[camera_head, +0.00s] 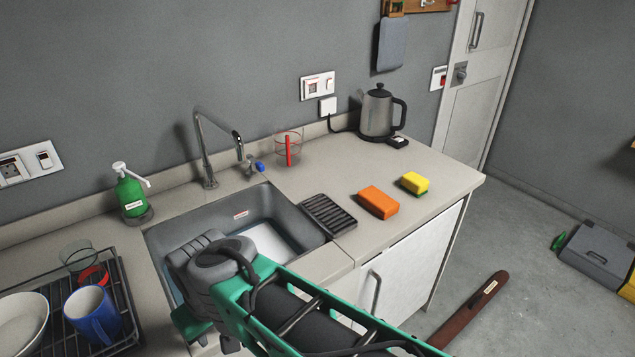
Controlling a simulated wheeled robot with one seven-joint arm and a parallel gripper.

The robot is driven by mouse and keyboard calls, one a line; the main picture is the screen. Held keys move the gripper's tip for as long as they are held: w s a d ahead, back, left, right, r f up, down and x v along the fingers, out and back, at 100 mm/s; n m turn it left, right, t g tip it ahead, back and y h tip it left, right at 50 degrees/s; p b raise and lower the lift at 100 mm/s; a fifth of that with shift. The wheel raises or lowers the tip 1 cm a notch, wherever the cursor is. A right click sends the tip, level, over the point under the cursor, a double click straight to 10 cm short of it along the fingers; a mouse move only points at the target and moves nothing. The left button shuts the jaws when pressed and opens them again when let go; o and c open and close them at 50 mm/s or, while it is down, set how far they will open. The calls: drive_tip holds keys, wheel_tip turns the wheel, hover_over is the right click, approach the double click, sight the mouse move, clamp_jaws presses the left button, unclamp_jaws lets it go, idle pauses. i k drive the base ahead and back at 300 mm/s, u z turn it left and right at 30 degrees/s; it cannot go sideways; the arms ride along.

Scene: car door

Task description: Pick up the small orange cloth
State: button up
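An orange block-like piece (378,202), which looks more like a thick sponge or folded cloth than a thin cloth, lies on the countertop right of the sink. A yellow sponge with a green underside (414,183) lies just behind it to the right, apart from it. My green and grey arm reaches in from the lower right, with its grey joint over the front of the sink, well to the left of the orange piece. My gripper's fingers do not show. Nothing touches or covers the orange piece.
A black ribbed mat (328,215) lies between the sink (170,243) and the orange piece. A kettle (378,112) and a clear cup with a red item (289,148) stand behind. A dish rack with a blue mug (92,314) is at left. Bare counter surrounds the orange piece.

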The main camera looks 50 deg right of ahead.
sight(381, 204)
drive_tip(key=k, duration=1.25)
drive_tip(key=z, duration=0.6)
drive_tip(key=i, duration=0.5)
drive_tip(key=z, duration=0.8)
drive_tip(key=i, duration=0.55)
drive_tip(key=u, duration=0.2)
